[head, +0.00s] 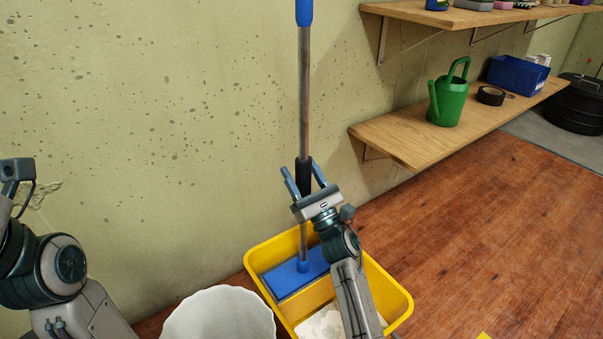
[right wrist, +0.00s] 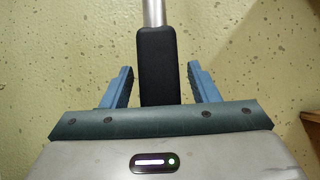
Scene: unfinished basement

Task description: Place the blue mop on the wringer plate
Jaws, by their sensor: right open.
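The blue mop (head: 304,100) stands upright near the wall, with a metal pole, a blue top, a black grip and a flat blue head. Its head lies inside the yellow mop bucket (head: 399,308), at the far left end. I cannot tell the wringer plate apart under it. My right gripper (head: 300,167) is open, with one finger on each side of the black grip. In the right wrist view the black grip (right wrist: 158,60) stands between the fingers, with a gap on both sides. My left arm shows at the left edge; its fingers are out of view.
A white ribbed bin (head: 218,315) stands left of the bucket. A white cloth-like thing lies in the bucket's near part. Wooden shelves at right hold a green watering can (head: 448,100), black tape (head: 491,95) and a blue bin (head: 517,75). The wooden floor at right is mostly clear.

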